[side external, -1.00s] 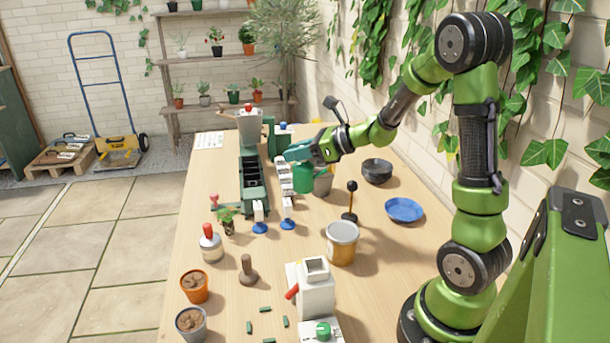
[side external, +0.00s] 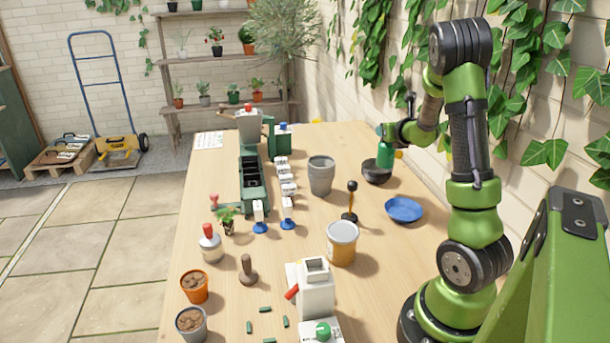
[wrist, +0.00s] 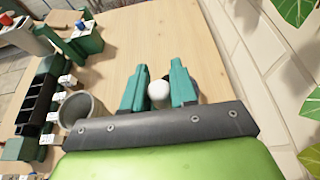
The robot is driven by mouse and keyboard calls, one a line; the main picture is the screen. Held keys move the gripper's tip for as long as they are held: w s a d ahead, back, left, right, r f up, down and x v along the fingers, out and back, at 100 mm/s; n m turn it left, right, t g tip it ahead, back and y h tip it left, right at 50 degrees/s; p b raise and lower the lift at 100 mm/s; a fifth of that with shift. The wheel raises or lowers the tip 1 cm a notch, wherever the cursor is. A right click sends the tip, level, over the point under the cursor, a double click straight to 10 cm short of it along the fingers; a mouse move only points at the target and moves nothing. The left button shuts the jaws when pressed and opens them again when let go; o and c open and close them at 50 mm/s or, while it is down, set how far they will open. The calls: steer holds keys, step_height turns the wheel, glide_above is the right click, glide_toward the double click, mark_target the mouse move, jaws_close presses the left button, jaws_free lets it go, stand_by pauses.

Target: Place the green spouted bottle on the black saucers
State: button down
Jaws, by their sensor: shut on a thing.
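The green spouted bottle (side external: 387,154) is held upright by my gripper (side external: 386,130) at the back right of the table, in the side view. A small yellow part shows at its right side. The black saucers (side external: 376,175) are a dark stack directly below or just behind the bottle, which overlaps them; I cannot tell whether they touch. In the wrist view my teal fingers (wrist: 158,80) are closed about the bottle, with its white top (wrist: 159,93) between them. The saucers are mostly hidden there.
Grey pots (side external: 321,178) stand to the left of the saucers. Blue saucers (side external: 403,211) lie nearer on the right, beside a black-knobbed tool (side external: 350,205). A brick wall with ivy (side external: 545,150) runs close along the right.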

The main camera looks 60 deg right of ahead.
steer(key=s+d+x, duration=0.1)
steer(key=x, duration=1)
steer(key=shift+d+f, duration=0.2)
steer(key=shift+d, duration=0.1)
steer(key=shift+w, duration=0.1)
steer(key=shift+f, duration=0.15)
steer(key=c, duration=0.9)
jaws_free()
